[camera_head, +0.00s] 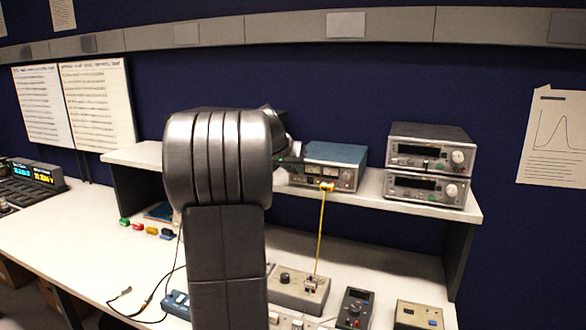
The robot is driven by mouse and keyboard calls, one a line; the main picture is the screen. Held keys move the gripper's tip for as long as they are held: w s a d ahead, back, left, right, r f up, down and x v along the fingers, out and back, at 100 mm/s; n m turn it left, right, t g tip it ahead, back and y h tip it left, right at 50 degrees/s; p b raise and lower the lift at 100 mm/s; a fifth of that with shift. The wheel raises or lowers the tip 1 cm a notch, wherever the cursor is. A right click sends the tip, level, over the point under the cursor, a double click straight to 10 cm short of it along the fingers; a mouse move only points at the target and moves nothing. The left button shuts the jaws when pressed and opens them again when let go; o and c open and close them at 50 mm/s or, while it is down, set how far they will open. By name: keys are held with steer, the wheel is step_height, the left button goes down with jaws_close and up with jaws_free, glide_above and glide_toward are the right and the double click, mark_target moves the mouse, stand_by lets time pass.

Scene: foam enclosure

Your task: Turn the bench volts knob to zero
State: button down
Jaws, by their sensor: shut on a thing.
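The bench supply (335,153) has a blue-green top and a grey front with meters, and stands on the raised shelf. A yellow lead hangs from its front. My gripper (290,164) is at the left end of this front, mostly hidden behind my large grey arm. It is shut at the place of the volts knob, but the fingertips and the knob itself are too small and covered to make out. The knob's pointer and any reading cannot be seen.
Two stacked grey instruments (428,160) stand right of the supply on the white shelf (376,198). Below, a grey box with a knob (298,289), a dark handheld meter (355,308) and a beige box (418,315) sit on the bench. A black cable (150,305) lies at left.

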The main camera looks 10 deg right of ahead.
steer(key=h, duration=0.1)
steer(key=n+g+h+b, duration=0.1)
steer(key=shift+w+a+f+n+h, duration=0.15)
steer(key=shift+w+a+n+h, duration=0.05)
steer(key=shift+a+n+h, duration=0.15)
steer(key=h, duration=0.1)
steer(key=n+g+h+b, duration=0.1)
steer(key=n+h+b, duration=0.1)
steer(key=shift+w+a+f+g, duration=0.15)
steer(key=shift+a+f+g, duration=0.1)
steer(key=shift+g, duration=0.15)
steer(key=n+h+b, duration=0.1)
steer(key=h, duration=0.1)
steer(key=n+g+h+b, duration=0.1)
steer(key=h+b, duration=0.1)
steer(key=shift+w+f+n, duration=0.1)
steer(key=shift+f+n, duration=0.25)
steer(key=shift+f, duration=0.05)
steer(key=shift+a+f+n+h+b, duration=0.1)
steer(key=shift+n+h+b, duration=1.05)
steer(key=shift+b, duration=0.1)
steer(key=c, duration=1.2)
jaws_free()
